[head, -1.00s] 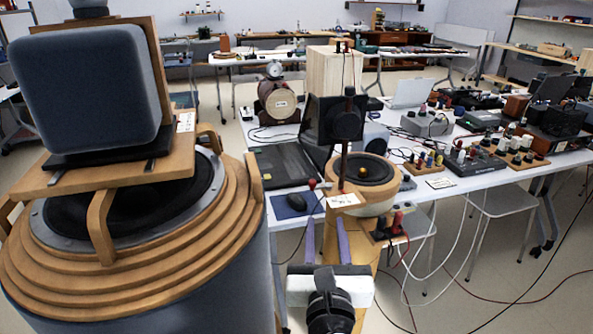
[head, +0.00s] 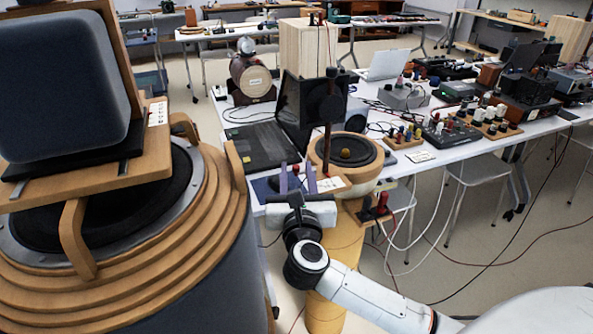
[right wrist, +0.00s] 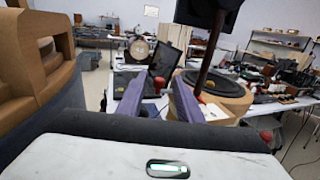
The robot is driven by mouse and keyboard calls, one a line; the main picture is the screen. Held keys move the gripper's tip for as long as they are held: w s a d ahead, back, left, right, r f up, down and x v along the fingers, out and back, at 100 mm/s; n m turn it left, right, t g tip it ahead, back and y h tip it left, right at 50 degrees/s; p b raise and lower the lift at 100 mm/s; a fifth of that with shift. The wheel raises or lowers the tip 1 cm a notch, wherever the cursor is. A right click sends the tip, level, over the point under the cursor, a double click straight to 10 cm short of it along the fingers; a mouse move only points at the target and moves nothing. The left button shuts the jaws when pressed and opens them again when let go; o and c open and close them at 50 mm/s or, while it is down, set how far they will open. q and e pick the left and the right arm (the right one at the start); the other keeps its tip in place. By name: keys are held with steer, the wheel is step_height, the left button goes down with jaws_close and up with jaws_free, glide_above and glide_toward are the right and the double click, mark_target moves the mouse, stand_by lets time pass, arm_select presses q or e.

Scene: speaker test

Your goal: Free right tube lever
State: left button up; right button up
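My right gripper (head: 296,174) has its two purple fingers spread apart, just left of the round wooden speaker (head: 340,178). In the right wrist view the open fingers (right wrist: 158,98) point forward. A small red knob (right wrist: 149,110) shows in the gap between them, beyond or between the fingertips; its depth is unclear. A dark upright post (head: 327,135) with a black disc stands at the speaker's front edge and also shows beside the right finger in the wrist view (right wrist: 209,50). I cannot tell which part is the tube lever. My left gripper is out of view.
A large stepped wooden speaker (head: 215,200) fills the left side. A laptop (head: 262,147) lies behind the gripper. Red and black terminals (head: 382,203) stand right of it. The table (head: 455,152) is crowded; open floor (head: 470,235) shows at right.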

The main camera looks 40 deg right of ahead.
jaws_close()
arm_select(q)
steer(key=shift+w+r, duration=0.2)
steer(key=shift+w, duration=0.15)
